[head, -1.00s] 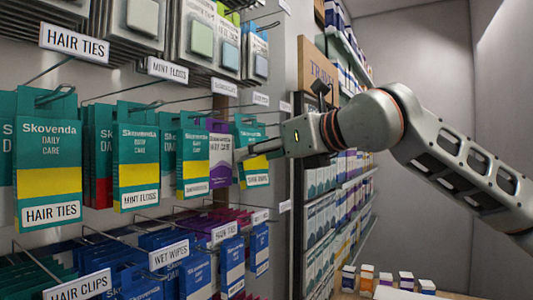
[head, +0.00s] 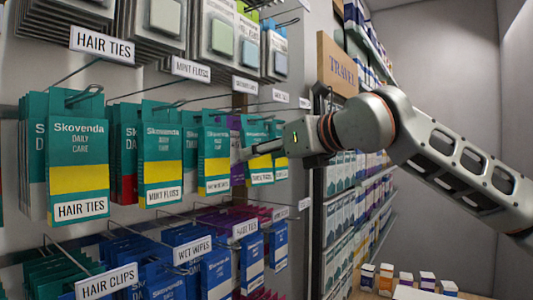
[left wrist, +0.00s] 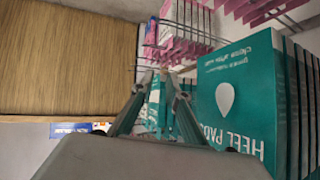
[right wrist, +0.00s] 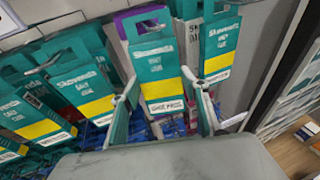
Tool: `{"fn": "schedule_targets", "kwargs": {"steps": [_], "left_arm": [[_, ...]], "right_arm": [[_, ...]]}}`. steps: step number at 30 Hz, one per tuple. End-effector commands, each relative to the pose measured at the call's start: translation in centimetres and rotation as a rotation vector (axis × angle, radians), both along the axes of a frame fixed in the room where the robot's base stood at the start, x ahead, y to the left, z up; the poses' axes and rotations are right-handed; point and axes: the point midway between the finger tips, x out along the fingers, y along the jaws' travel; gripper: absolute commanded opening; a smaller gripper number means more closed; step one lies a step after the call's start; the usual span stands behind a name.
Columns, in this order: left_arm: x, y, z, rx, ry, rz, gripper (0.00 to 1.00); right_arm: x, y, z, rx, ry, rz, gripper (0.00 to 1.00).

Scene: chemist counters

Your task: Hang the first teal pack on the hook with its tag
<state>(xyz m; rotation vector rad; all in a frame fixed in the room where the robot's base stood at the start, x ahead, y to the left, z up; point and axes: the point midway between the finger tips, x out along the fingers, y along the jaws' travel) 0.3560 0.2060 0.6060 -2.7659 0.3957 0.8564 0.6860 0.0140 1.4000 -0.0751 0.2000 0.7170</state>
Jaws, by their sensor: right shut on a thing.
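My right gripper (head: 247,152) reaches in from the right at the teal row. In the right wrist view its fingers (right wrist: 162,88) are shut on a teal pack (right wrist: 155,62) with a yellow band, across its width. That pack is upright and its white tag appears to read "SHOE PADS"; whether a hook still carries it I cannot tell. A purple pack (right wrist: 136,22) shows behind it. Another teal pack (right wrist: 220,45) hangs to its right. My left gripper (left wrist: 158,76) shows only in the left wrist view, near teal heel pad packs (left wrist: 235,90); its grip is unclear.
Teal packs tagged HAIR TIES (head: 78,150) and MINT FLOSS (head: 162,150) hang left on the same row. Blue packs (head: 215,270) hang below on protruding hooks. A TRAVEL sign (head: 338,65) and stocked shelves stand right, with small boxes (head: 385,280) low down.

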Motion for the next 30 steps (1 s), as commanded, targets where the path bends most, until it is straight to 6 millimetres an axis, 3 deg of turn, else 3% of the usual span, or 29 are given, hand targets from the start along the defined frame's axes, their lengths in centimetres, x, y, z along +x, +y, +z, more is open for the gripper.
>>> {"fn": "schedule_targets", "kwargs": {"steps": [14,15,17,30], "left_arm": [[0.19,0.06,0.16,0.001,-0.004,0.001,0.15],[0.19,0.07,0.13,0.001,-0.004,0.001,0.15],[0.16,0.08,0.07,0.001,-0.003,0.001,0.15],[0.29,0.21,0.05,0.004,-0.005,0.001,0.15]], "right_arm": [[-0.01,-0.01,0.03,0.0,0.0,0.0,0.25],[-0.01,-0.01,0.03,0.0,0.0,0.0,0.5],[-0.01,-0.01,0.03,0.001,-0.001,0.0,0.65],[-0.44,-0.44,0.18,0.0,-0.001,0.0,0.65]]}}
